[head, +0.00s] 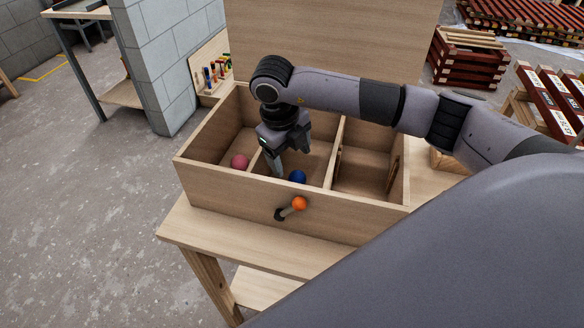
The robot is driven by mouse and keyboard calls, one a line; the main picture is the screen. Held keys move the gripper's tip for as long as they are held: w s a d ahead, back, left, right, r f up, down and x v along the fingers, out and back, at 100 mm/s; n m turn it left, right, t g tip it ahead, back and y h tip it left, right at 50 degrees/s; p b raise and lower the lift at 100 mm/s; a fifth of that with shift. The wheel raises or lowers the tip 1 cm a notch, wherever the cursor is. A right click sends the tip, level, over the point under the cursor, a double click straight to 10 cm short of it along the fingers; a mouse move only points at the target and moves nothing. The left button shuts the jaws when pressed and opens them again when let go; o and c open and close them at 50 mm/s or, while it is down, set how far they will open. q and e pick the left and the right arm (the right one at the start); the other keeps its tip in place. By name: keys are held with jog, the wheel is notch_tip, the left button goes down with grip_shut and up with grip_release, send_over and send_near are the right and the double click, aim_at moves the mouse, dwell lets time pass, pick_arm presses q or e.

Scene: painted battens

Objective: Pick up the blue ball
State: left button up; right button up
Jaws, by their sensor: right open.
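The blue ball (297,177) lies in the middle compartment of an open wooden box (300,213), close to the front wall, which hides its lower part. My right gripper (275,166) points down into the box, just left of the blue ball. It is open with nothing between its fingers. Its fingers overlap the left divider in the picture, and I cannot tell whether they touch it or the ball. My left gripper is not in view.
A pink ball (240,161) lies in the left compartment. An orange knob (299,203) sticks out from the box front. Dividers and walls surround the gripper. The raised lid (335,40) stands behind. The workbench (240,236) is clear in front.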

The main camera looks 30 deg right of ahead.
aim_at(295, 173)
jog(key=f, duration=0.1)
jog(key=f+p, duration=0.1)
jog(key=f, duration=0.1)
jog(key=d+f, duration=0.1)
jog(key=f, duration=0.1)
jog(key=shift+s+f, duration=0.2)
jog(key=shift+s, duration=0.05)
jog(key=shift+w+d+f, duration=0.1)
jog(key=shift+f, duration=0.45)
jog(key=c, duration=1.1)
